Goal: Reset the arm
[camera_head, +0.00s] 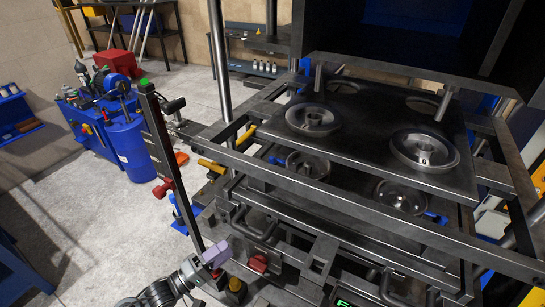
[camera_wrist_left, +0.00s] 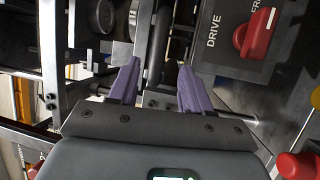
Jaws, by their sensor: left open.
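My left gripper (camera_head: 215,256) is at the bottom centre-left of the head view, beside the front of the dark press frame (camera_head: 385,228). In the left wrist view its two purple fingers (camera_wrist_left: 158,85) stand apart with an empty gap between them. A red knob (camera_wrist_left: 254,35) on a dark panel marked DRIVE (camera_wrist_left: 218,55) is to the right of the fingers in that view, apart from them. My right gripper is in neither view.
The press plate carries round metal moulds (camera_head: 312,118). A tall dark post (camera_head: 170,160) rises just left of my left gripper. A red button (camera_wrist_left: 297,165) is at the wrist view's lower right. The grey floor (camera_head: 90,225) there is largely clear.

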